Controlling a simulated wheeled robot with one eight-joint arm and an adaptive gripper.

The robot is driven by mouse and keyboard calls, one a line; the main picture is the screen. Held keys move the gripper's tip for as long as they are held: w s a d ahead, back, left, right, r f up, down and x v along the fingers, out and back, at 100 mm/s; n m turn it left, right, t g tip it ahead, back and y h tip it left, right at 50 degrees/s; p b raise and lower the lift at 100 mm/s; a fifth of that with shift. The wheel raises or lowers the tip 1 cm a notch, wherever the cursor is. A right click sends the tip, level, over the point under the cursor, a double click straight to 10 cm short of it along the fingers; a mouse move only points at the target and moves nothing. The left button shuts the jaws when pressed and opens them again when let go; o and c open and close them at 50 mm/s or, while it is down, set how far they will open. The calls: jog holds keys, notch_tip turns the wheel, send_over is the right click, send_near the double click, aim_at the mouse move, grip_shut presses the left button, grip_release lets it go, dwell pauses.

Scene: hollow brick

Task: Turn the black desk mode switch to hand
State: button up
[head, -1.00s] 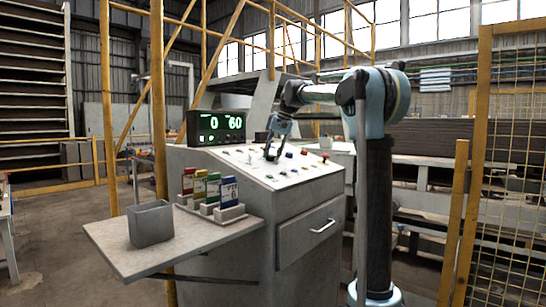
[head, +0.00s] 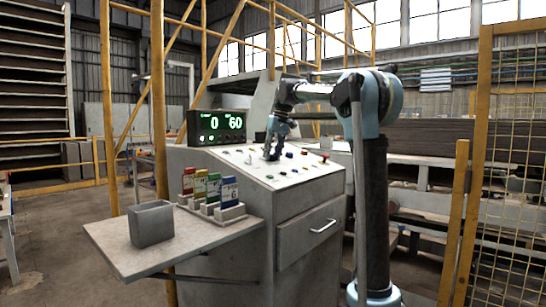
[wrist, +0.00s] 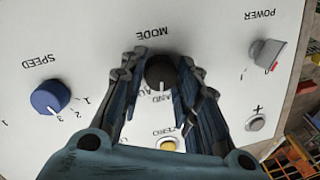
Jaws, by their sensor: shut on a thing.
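The black mode switch (wrist: 160,72) is a round knob on the sloped white desk panel (wrist: 95,35), under the upside-down label MODE in the wrist view. Parts of the HAND and AUTO labels show just below it, partly covered by the fingers. My gripper (wrist: 161,68) has one finger on each side of the knob and is shut on it. In the head view my gripper (head: 272,154) points down onto the panel, and the knob is hidden there.
A blue speed knob (wrist: 50,97) lies left, a grey power switch (wrist: 264,55) right, a plus button (wrist: 256,122) lower right and a yellow zero button (wrist: 168,145) below. A display (head: 216,126) reads 0 and 60. A side shelf (head: 190,253) holds a grey box (head: 151,224) and coloured cards (head: 208,188).

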aim_at(278, 163)
jog(key=shift+n, duration=0.9)
jog(key=o, duration=1.1)
jog(key=shift+c, duration=0.2)
jog(key=shift+r, duration=0.15)
jog(key=v, duration=1.1)
jog(key=shift+r, duration=0.35)
